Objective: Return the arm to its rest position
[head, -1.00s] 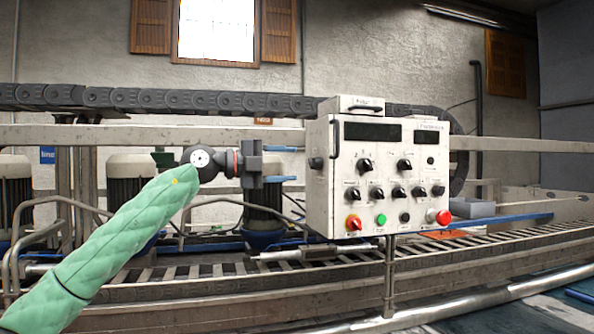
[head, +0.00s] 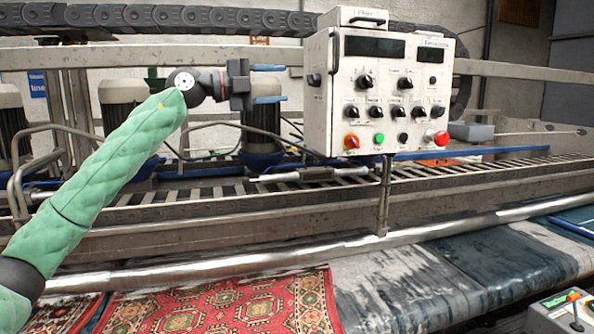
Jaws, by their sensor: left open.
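My left arm, in a green padded sleeve (head: 105,185), comes in from the lower left and reaches up and forward. My left gripper (head: 268,84) is open and empty, its two blue-tipped fingers apart, one above the other. It is just left of the white control box (head: 385,95) in the picture, with a narrow gap between them. The box carries black knobs, a red-and-orange switch, a green button (head: 379,138) and a red mushroom button (head: 441,138). My right gripper is out of view.
Behind the arm are motors (head: 262,130), bent pipes and a slatted conveyor (head: 210,190). A long metal roller (head: 200,271) crosses the front. A red patterned rug (head: 225,305) and a wet grey-blue one (head: 470,265) lie below. A small control box (head: 562,312) stands lower right.

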